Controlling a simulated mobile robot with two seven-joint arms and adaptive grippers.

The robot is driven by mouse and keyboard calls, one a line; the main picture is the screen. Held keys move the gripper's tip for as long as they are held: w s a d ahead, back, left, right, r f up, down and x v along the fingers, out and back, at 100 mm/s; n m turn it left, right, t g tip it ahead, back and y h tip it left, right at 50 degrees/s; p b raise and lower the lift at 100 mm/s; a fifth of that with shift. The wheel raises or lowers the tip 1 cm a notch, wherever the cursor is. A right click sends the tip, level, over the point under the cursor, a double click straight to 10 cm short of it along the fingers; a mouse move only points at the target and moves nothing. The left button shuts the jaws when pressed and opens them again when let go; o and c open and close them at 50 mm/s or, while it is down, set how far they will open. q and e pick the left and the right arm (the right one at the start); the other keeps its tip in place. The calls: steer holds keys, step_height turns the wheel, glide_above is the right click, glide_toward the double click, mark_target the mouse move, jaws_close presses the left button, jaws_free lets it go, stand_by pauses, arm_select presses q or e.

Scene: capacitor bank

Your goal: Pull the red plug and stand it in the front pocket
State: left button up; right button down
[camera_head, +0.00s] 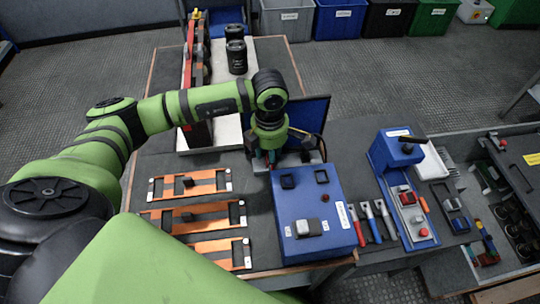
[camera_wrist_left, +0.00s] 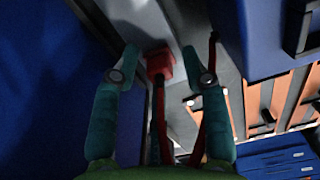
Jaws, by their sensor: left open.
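The red plug (camera_wrist_left: 160,65) shows in the left wrist view, a red block on a grey surface with a red and dark cable trailing toward the camera. My left gripper (camera_wrist_left: 160,54) is open, with one finger on each side of the plug; I cannot tell whether either touches it. In the head view my left gripper (camera_head: 268,156) points down behind the blue box (camera_head: 315,215), and the plug is mostly hidden there. My right gripper is not in view.
A dark blue panel (camera_head: 312,113) stands close behind the gripper. Orange frames (camera_head: 190,184) lie left of the box. Several red, blue and white-handled tools (camera_head: 371,222) and a blue tray (camera_head: 386,168) lie to its right. Black cylinders (camera_head: 237,57) stand at the back.

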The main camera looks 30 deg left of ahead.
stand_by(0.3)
arm_select(q)
jaws_close()
steer(key=shift+r, duration=0.25)
steer(key=shift+r+p, duration=1.8)
steer(key=shift+r, duration=1)
